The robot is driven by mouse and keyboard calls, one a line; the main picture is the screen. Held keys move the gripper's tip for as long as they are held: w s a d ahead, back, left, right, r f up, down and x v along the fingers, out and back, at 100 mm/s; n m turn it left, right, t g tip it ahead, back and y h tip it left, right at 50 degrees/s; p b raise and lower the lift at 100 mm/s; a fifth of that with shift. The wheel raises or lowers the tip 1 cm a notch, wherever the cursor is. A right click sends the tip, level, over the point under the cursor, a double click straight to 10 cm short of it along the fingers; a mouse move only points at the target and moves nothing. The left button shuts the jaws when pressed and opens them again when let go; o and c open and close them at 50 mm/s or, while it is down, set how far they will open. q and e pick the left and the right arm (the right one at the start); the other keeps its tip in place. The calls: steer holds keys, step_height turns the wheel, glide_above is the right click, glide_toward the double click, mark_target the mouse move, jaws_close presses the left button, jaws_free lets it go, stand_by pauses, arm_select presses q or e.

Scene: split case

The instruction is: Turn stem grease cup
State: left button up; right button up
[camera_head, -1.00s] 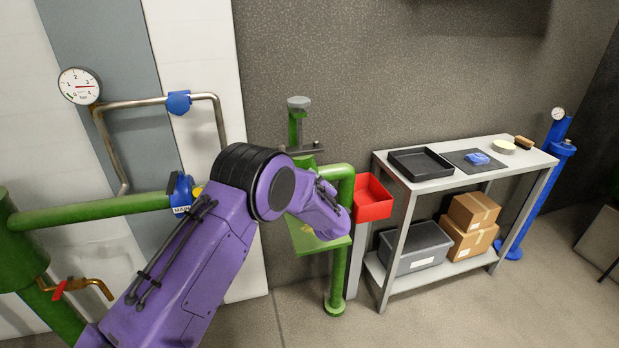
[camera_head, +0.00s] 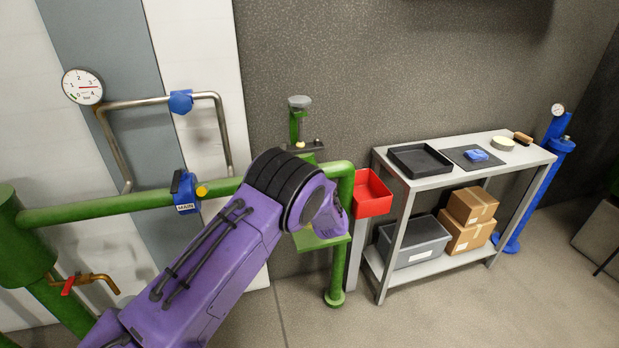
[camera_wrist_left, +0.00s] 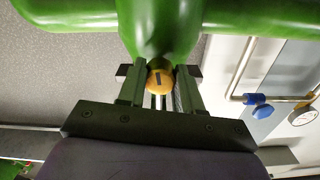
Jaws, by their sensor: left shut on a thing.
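In the left wrist view a round orange-yellow cup (camera_wrist_left: 160,81) with a dark mark on its face sits against a green valve body (camera_wrist_left: 160,25). My left gripper (camera_wrist_left: 160,92) is shut on this cup, one dark finger on each side. In the head view my purple left arm hides the gripper and the cup in it. The green valve stand shows behind the arm, with a grey-topped stem (camera_head: 300,103) and a small yellow spot (camera_head: 300,144) on its dark crosspiece. I cannot tell whether that spot is the same cup. My right gripper is out of view.
A red bin (camera_head: 372,194) hangs right of the green pipe, close to my left arm. A grey workbench (camera_head: 438,182) stands beyond it. Floor in front is clear.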

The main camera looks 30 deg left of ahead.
arm_select(q)
steer(key=m, duration=0.3)
steer(key=shift+f, duration=0.2)
steer(key=shift+s+m, duration=0.1)
steer(key=shift+m, duration=0.4)
steer(key=o, duration=1)
steer(key=shift+r, duration=0.1)
steer(key=shift+o, duration=0.2)
steer(key=b+v, duration=0.1)
steer(key=v, duration=0.9)
steer(key=shift+s+d, duration=0.15)
steer(key=shift+d, duration=0.05)
